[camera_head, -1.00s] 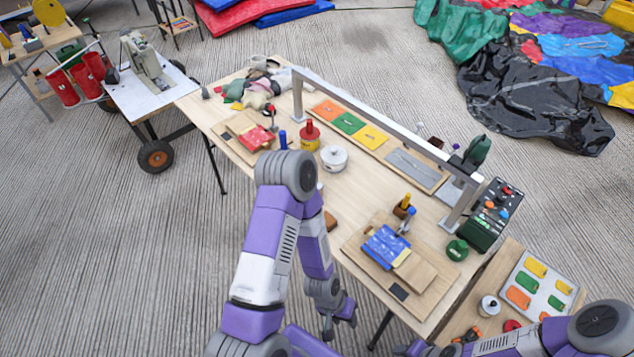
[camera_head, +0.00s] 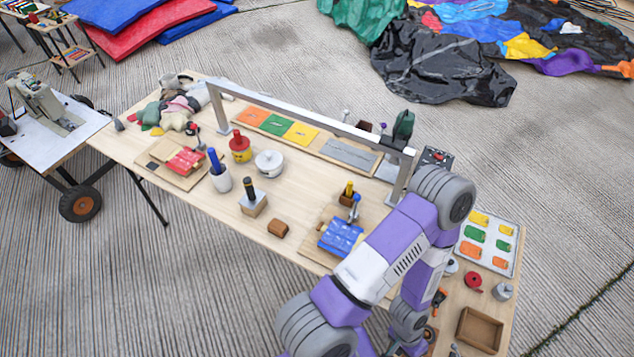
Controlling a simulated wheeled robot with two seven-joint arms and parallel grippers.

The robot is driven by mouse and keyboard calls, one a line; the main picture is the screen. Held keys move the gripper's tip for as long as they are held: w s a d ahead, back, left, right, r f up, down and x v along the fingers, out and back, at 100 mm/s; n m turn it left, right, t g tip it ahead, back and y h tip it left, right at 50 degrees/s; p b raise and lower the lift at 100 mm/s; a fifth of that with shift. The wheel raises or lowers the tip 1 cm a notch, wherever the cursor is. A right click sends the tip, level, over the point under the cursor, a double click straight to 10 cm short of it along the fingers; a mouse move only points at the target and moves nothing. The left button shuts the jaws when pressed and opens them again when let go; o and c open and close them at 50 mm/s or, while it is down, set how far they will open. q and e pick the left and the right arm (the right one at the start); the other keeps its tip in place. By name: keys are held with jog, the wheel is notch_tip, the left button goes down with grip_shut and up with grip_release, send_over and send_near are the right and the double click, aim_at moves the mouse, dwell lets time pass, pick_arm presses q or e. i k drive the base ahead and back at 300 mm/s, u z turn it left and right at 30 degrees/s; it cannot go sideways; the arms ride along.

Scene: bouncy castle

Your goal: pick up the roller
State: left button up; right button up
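A black-handled tool (camera_head: 250,185) stands upright in a pale wooden block (camera_head: 253,206) on the long table (camera_head: 285,195). It may be the roller, but its lower end is hidden and I cannot be sure. My one visible arm rises from bottom centre to an elbow at the right, which looks like my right arm. Its forearm runs down to my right gripper (camera_head: 398,344) at the bottom edge, well right of the tool. The fingers are too small and partly hidden to tell if they are open. My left gripper is out of view.
A white cup (camera_head: 221,181) with a blue handle stands just left of the block. A brown block (camera_head: 278,228) lies to its right. A metal rail (camera_head: 300,112) spans the table behind. A blue sheet (camera_head: 340,238) lies on a board, partly behind my arm.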

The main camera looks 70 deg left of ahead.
aim_at(252, 196)
jog(key=z, duration=0.75)
jog(key=k, duration=1.8)
jog(key=u, duration=1.65)
